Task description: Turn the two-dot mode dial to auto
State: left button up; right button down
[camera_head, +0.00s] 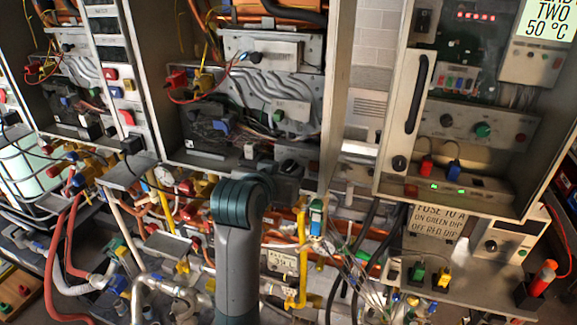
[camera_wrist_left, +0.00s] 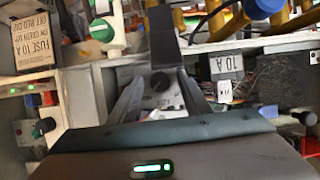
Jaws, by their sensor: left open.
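A round black dial (camera_wrist_left: 160,82) on a grey panel shows between my fingers in the left wrist view. Its dot marks and pointer setting are too small to read, so I cannot tell whether it is the two-dot dial. My left gripper (camera_wrist_left: 160,92) is open, with one finger on each side of the dial; I cannot tell whether they touch it. In the head view my left arm rises from the bottom centre. Its wrist and gripper (camera_head: 287,168) are in front of the middle heater's lower edge and hide what lies behind. My right gripper is not in view.
Open heater cabinets stand in a row; the right one (camera_head: 393,125) has knobs and lit green lamps. Pipes, yellow valves and loose cables crowd the space below. A fuse label (camera_head: 437,222) and a shelf with plugs (camera_head: 470,290) are at lower right.

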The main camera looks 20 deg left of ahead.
pick_arm(q)
jog(key=shift+s, duration=0.15)
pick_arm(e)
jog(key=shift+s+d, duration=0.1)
pick_arm(q)
jog(key=shift+r, duration=0.1)
jog(key=c, duration=1)
jog(key=shift+c, duration=0.2)
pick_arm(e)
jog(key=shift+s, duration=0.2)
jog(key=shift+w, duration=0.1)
pick_arm(q)
jog(key=n+h, duration=0.2)
jog(key=n, duration=0.1)
jog(key=shift+a, duration=0.2)
jog(key=shift+a+n+t+h, duration=0.1)
jog(key=shift+n+t+h, duration=0.2)
jog(key=shift+n+h, duration=1)
jog(key=shift+n, duration=0.3)
